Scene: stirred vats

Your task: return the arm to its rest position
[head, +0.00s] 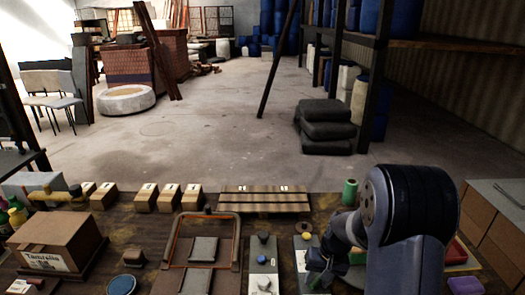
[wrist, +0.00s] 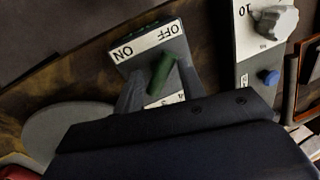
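My arm reaches over the right part of the workbench in the head view, with my gripper (head: 322,272) low over a pale switch panel (head: 302,257). In the wrist view my gripper (wrist: 160,88) has its two grey fingers apart, one on each side of a short green lever (wrist: 162,73). The lever stands on the panel, whose white plate (wrist: 145,42) is marked ON and OFF. A gap seems to show beside the lever, but I cannot tell whether a finger touches it. Its base is hidden by my gripper.
Left of the panel stands a control box (head: 263,268) with a grey knob and a blue button. A green cylinder (head: 350,192) stands close behind my arm. A red tray (head: 456,252) lies to the right. A slatted wooden board (head: 265,200) lies at the back.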

